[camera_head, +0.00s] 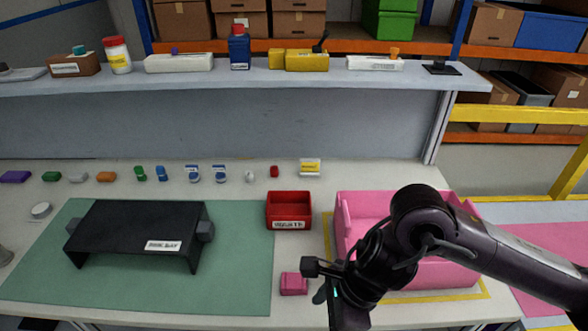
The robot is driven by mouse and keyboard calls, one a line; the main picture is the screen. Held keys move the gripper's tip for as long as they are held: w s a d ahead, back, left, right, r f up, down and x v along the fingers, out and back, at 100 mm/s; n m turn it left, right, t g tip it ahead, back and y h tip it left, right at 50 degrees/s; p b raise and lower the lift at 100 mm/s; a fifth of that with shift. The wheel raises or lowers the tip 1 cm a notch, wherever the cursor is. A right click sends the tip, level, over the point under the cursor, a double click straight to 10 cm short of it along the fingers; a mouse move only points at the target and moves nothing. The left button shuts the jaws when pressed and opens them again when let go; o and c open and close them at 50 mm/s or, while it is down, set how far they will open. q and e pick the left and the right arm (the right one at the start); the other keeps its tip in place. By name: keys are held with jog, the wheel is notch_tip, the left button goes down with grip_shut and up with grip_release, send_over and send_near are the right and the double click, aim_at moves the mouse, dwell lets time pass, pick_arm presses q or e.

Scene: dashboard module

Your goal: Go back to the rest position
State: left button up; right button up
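My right arm comes in from the right, over the pink bin (350,215). Its gripper (322,297) is low at the front of the table, just right of a small pink block (293,284). My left gripper is not in view. A black dashboard module (140,228) stands on the green mat (235,285).
A red bin (289,211) sits between the mat and the pink bin. Several small coloured parts line the back of the table. A raised shelf (230,80) with bottles and boxes runs behind. The mat's front right part is clear.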

jog(key=w+a+r+m+t+y, duration=0.1)
jog(key=a+r+m+t+y, duration=0.25)
jog(key=a+m, duration=0.4)
jog(key=w+a+r+m+t+y, duration=0.25)
jog(key=a+r+m, duration=0.2)
jog(key=m, duration=0.55)
jog(key=w+d+f+m+t+h, duration=0.1)
jog(key=d+f+m+t+h, duration=0.15)
jog(key=d+m, duration=0.55)
jog(key=w+d+f+m+t+h, duration=0.15)
jog(key=d+m+h, duration=0.3)
jog(key=m, duration=0.85)
jog(key=s+d+f+m+g+h, duration=0.3)
jog(key=s+d+f+m+g, duration=0.4)
jog(key=s+d+f+m, duration=0.55)
notch_tip(320, 180, down, 28)
jog(key=d+r, duration=0.1)
jog(key=s+d+f+g, duration=0.1)
jog(key=s+d+f, duration=0.1)
jog(key=s+f, duration=0.7)
jog(key=s+d+f+g, duration=0.1)
jog(key=s+f, duration=0.9)
jog(key=shift+s+d+m, duration=0.3)
jog(key=shift+d, duration=0.05)
